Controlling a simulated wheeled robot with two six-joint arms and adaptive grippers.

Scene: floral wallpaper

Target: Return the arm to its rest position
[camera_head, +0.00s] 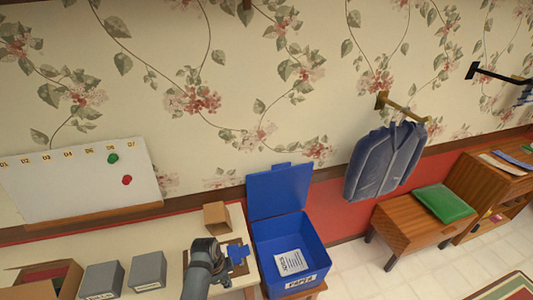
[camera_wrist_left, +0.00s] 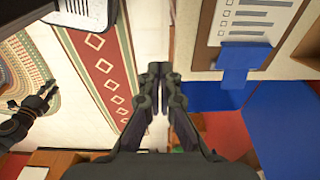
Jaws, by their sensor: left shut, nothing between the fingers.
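My left arm (camera_head: 203,268) reaches up from the bottom of the head view, beside a clipboard with a blue clip (camera_head: 238,253). In the left wrist view my left gripper (camera_wrist_left: 160,72) is shut and empty, with its fingers together. The clipboard's blue clip (camera_wrist_left: 243,62) and a sheet of paper lie to the right of the fingers, apart from them. A dark arm with a small gripper (camera_wrist_left: 44,94), seemingly my right one, shows at the left edge of the left wrist view; its finger state is too small to tell.
An open blue paper bin (camera_head: 290,235) stands right of my arm, with a sheet inside. A small cardboard box (camera_head: 217,217) and grey boxes (camera_head: 148,270) stand on the table. A whiteboard (camera_head: 75,185) leans behind. A bench with a green item (camera_head: 443,203) is at right.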

